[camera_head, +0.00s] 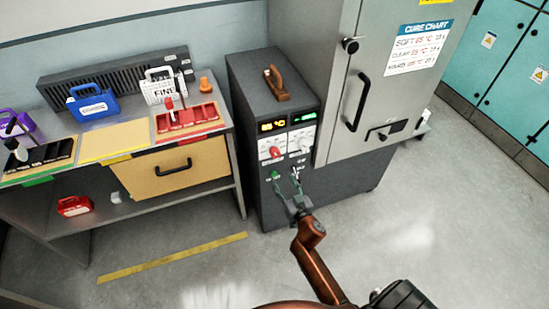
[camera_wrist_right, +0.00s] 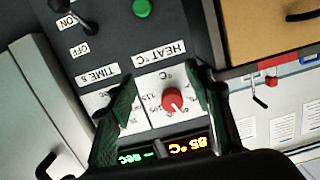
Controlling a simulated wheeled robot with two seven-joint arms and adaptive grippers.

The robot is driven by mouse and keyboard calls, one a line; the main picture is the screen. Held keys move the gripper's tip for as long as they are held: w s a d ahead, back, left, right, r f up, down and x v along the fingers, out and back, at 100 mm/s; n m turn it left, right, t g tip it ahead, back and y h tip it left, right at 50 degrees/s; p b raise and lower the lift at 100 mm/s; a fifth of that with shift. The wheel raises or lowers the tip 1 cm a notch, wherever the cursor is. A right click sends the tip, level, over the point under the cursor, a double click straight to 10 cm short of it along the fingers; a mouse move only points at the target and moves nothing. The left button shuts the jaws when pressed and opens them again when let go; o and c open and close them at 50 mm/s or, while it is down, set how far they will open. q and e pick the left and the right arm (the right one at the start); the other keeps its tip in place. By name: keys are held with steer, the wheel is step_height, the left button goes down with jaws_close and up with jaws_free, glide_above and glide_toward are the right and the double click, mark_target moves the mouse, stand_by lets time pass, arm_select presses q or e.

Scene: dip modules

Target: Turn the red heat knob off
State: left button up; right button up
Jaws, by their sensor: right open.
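The red heat knob (camera_head: 276,152) is on the white dial plate at the front of the dark grey control box (camera_head: 248,105). In the right wrist view the red knob (camera_wrist_right: 172,99) sits beneath the HEAT °C label, with a pale pointer line toward the lower right. The yellow display (camera_wrist_right: 188,145) beside it reads 85 °C. My right gripper (camera_head: 288,184) is in front of the panel, lower than the knob. In the right wrist view its open green fingers (camera_wrist_right: 162,78) lie on either side of the knob, apart from it. My left gripper is not in view.
A TIME S dial plate (camera_wrist_right: 96,98) is beside the heat dial. An ON/OFF switch (camera_wrist_right: 75,20) and a green button (camera_wrist_right: 142,8) are on the same panel. A grey cabinet (camera_head: 385,75) stands right of the box, a workbench with trays (camera_head: 100,147) left.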

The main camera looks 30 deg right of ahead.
steer(key=t, duration=0.1)
glide_toward(276, 155)
steer(key=a+x, duration=0.1)
steer(key=x, duration=0.5)
steer(key=d+b+x, duration=0.1)
steer(key=x, duration=0.2)
steer(key=shift+s+f, duration=0.1)
steer(key=shift+f, duration=0.05)
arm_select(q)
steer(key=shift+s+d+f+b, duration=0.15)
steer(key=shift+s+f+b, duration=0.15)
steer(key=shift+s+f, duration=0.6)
arm_select(e)
steer(key=shift+w+d+m+h, duration=0.15)
steer(key=shift+w+m+h, duration=0.15)
steer(key=shift+w, duration=0.2)
steer(key=shift+c, duration=0.6)
steer(key=c, duration=1)
steer(key=shift+c, duration=0.2)
